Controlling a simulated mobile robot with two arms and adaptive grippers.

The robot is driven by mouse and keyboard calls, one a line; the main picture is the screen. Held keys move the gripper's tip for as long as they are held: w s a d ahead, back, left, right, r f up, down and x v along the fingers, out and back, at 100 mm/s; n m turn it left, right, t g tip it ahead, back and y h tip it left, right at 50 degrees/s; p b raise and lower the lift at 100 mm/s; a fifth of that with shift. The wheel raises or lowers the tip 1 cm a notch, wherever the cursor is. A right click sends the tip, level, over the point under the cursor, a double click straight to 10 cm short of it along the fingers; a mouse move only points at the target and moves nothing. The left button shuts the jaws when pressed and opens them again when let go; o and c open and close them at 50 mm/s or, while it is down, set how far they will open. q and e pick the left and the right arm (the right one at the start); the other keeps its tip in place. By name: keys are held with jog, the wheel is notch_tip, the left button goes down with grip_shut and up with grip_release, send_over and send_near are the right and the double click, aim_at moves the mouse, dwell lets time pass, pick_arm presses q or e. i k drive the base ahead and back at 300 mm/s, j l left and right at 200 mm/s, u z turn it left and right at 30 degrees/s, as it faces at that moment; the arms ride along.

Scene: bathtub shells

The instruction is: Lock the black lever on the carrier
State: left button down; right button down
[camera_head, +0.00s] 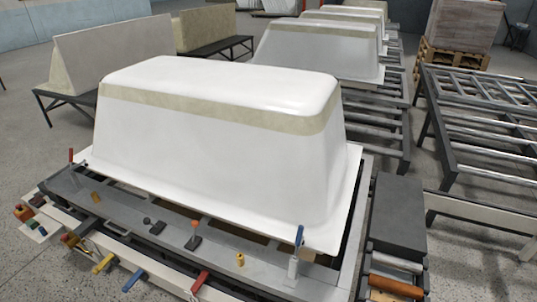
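The carrier (170,212) is a grey metal frame in the foreground, bearing a large upturned white bathtub shell (225,150) with a beige band. A small black lever (147,222) with a round black knob stands on the carrier's near side, left of centre. Its knob leans left from a dark base; whether it is locked I cannot tell. An orange-knobbed lever (194,225) stands to its right. Neither of my grippers is in view.
Yellow (104,263), blue (133,280) and red (200,283) handles stick out along the near edge. A dark grey block (398,215) and an orange roller (397,287) are at the right. More shells stand behind; an empty roller frame (480,140) is at the far right.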

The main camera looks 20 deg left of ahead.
aim_at(146, 220)
jog(key=k+j+u, duration=0.1)
jog(key=u, duration=1.15)
